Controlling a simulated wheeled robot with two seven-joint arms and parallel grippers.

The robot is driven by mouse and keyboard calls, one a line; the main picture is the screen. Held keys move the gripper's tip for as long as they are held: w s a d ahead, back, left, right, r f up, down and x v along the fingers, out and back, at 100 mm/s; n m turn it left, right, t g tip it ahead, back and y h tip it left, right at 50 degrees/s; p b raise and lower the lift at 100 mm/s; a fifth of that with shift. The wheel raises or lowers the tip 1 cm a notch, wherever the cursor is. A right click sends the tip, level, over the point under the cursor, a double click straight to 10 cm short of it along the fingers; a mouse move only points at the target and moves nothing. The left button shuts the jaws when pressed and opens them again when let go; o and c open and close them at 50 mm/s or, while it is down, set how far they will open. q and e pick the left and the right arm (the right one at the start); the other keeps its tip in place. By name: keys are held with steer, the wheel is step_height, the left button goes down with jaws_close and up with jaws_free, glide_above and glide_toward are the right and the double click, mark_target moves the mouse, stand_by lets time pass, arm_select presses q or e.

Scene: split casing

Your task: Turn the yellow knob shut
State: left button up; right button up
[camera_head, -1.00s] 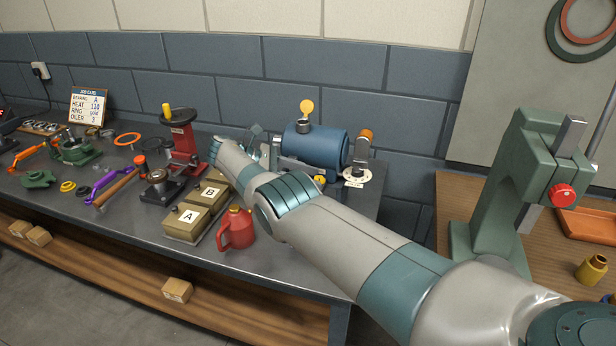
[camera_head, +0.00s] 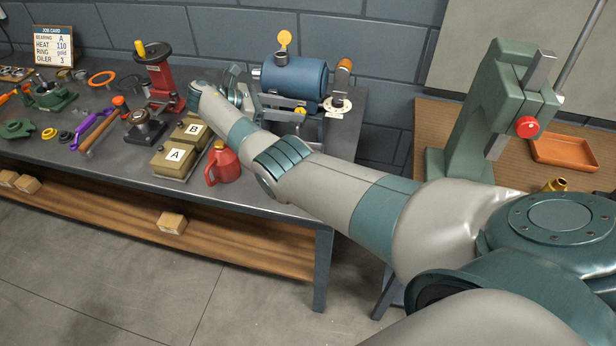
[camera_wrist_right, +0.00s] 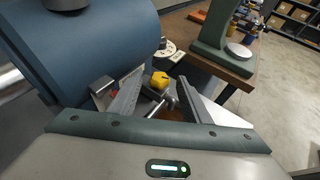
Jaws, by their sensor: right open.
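The yellow knob (camera_head: 300,111) sits low at the front of a blue tank (camera_head: 296,78) on the workbench. In the right wrist view the yellow knob (camera_wrist_right: 160,79) shows beyond and between the fingers of my right gripper (camera_wrist_right: 161,84). The right gripper is open, with a finger on either side of the knob's line. I cannot tell whether either finger touches it. In the head view my right gripper (camera_head: 278,103) is small and partly hidden beside the tank. My left gripper is not in view.
A lever with an orange-brown handle (camera_head: 344,72) stands right of the tank over a white dial plate (camera_head: 338,107). A red oil can (camera_head: 222,163) and boxes A (camera_head: 175,157) and B stand below my forearm. A green press (camera_head: 485,110) is on the right bench.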

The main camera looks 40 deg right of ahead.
steer(key=shift+s+a+r+n+t+h+p, duration=0.1)
steer(key=shift+s+n+t+h+p, duration=0.1)
steer(key=shift+n+t+p, duration=0.75)
steer(key=shift+s+d+r+n+t+h+p, duration=0.2)
steer(key=shift+t+p, duration=0.25)
steer(key=shift+p, duration=1.05)
steer(key=shift+s+a+f+n+t+p, duration=0.1)
steer(key=shift+s+a+n+t+p, duration=0.1)
steer(key=shift+n+t+p, duration=0.8)
steer(key=shift+s+n+t+p, duration=0.2)
steer(key=shift+n+t+p, duration=0.35)
steer(key=shift+t+p, duration=0.4)
steer(key=n+t, duration=0.1)
steer(key=n+t+y+p, duration=0.1)
steer(key=n+t, duration=0.1)
steer(key=shift+s+d+f, duration=0.15)
steer(key=shift+s+d, duration=0.05)
steer(key=shift+s, duration=0.2)
steer(key=s+a+r+n+t+y+b, duration=0.2)
steer(key=s+a+r+n+t, duration=0.1)
steer(key=s+a, duration=0.3)
steer(key=s+a+r+n+t+y+b, duration=0.2)
steer(key=s+a+r, duration=0.2)
steer(key=s, duration=0.4)
steer(key=s+a+f+m+g+y, duration=0.3)
steer(key=s+f+m+y, duration=0.1)
steer(key=s+f+m, duration=0.6)
steer(key=shift+s+a+f, duration=0.15)
steer(key=shift+s+f, duration=0.1)
steer(key=shift+f, duration=1.05)
